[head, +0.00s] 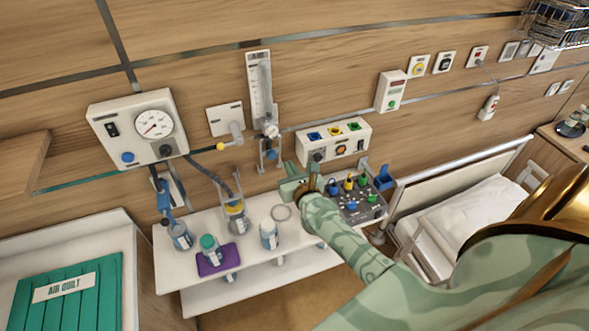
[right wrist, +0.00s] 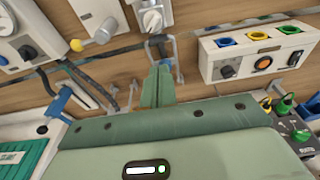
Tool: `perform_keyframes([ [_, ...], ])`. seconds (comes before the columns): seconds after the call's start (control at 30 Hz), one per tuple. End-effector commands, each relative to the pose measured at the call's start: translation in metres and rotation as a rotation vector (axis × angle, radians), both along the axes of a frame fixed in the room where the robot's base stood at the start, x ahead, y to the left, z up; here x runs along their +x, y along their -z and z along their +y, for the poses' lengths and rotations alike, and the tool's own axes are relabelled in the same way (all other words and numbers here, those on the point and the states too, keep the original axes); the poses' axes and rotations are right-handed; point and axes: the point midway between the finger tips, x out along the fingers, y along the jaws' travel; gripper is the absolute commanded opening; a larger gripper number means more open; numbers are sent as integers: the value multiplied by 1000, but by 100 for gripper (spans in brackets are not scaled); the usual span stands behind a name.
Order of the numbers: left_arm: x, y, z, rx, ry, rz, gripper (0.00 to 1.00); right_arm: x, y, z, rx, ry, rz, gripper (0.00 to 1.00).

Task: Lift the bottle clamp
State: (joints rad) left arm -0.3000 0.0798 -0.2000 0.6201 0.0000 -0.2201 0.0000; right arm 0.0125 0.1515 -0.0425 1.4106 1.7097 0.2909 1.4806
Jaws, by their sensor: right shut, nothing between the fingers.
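A grey metal bracket with a blue part (head: 270,155) hangs on the wall rail below the clear flowmeter (head: 261,90); it looks like the bottle clamp, though I cannot be sure. It also shows in the right wrist view (right wrist: 176,62), just beyond my fingertips. My right gripper (head: 287,167) is shut and empty, close to the bracket's lower end in the head view. In the right wrist view my green fingers (right wrist: 158,72) are together and hide part of the bracket. I cannot tell whether they touch it. My left gripper is not in view.
A white shelf (head: 185,270) holds several bottles and a purple mat (head: 217,261). A grey box with coloured knobs (head: 356,200) stands right of my right gripper. A wall panel with coloured sockets (head: 334,139) is close by. A gauge unit (head: 137,128) hangs left. A bed (head: 480,205) stands right.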

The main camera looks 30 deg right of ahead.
Motion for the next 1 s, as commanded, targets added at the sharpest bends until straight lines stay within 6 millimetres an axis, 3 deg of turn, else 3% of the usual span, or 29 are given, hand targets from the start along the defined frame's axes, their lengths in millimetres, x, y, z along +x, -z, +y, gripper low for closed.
perform_keyframes([
  [0.1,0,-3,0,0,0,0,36,-18,-3,5,-1,-1,1,0],
  [0.27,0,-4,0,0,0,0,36,-30,-4,8,-1,-1,1,0],
  [0.87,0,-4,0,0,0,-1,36,-31,-5,8,-4,-2,1,0],
  [1.0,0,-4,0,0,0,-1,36,-30,-6,12,-163,-48,29,0],
])
